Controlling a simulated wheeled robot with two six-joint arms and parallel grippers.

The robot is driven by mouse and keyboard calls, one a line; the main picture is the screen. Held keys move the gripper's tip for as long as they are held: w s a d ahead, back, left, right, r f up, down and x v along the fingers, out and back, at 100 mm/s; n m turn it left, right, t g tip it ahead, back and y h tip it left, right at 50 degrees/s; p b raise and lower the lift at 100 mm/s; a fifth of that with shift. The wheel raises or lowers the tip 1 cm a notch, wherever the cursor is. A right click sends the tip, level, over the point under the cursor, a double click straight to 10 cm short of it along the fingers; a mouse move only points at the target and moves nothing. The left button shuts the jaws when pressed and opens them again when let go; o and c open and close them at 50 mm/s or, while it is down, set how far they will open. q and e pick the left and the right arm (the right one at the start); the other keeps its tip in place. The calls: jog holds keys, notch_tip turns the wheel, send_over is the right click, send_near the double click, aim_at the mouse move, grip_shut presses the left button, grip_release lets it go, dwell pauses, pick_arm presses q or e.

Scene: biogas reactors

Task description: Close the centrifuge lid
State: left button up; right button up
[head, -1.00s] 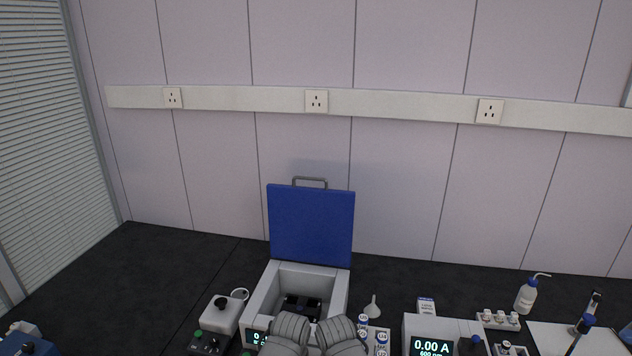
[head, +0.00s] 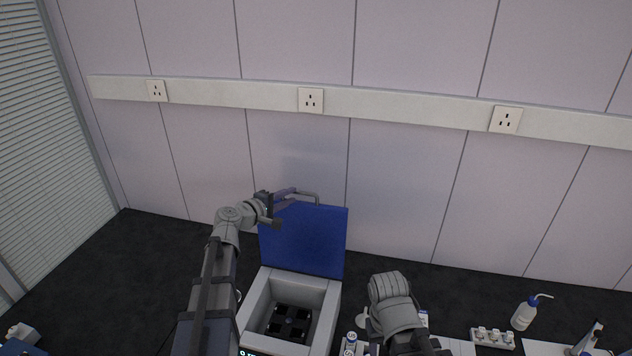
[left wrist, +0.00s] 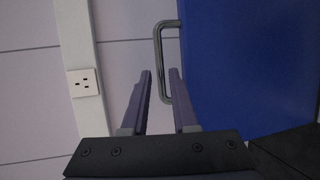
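The centrifuge (head: 328,300) stands on the dark bench with its blue lid (head: 315,240) open and upright. A grey bar handle (head: 312,194) sits on the lid's top edge. Inside the white housing is a dark rotor (head: 288,322). My left gripper (head: 290,195) is up at the lid's top edge, beside the handle. In the left wrist view the gripper (left wrist: 160,75) is open, and one finger reaches into the loop of the handle (left wrist: 159,50); contact cannot be told. My right arm is at the lower middle, right of the centrifuge; its fingertips are not visible.
Bottles and vials (head: 351,342) stand right of the centrifuge, near my right arm. A wash bottle (head: 523,313) and a rack of vials (head: 492,337) are farther right. A wall with a socket rail (head: 400,107) is behind the lid. The bench at left rear is clear.

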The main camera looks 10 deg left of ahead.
aim_at(300, 192)
pick_arm(q)
jog(key=shift+b+x, duration=0.95)
jog(key=shift+x, duration=3.05)
jog(key=shift+s+f, duration=0.1)
jog(key=shift+c, duration=0.4)
grip_shut()
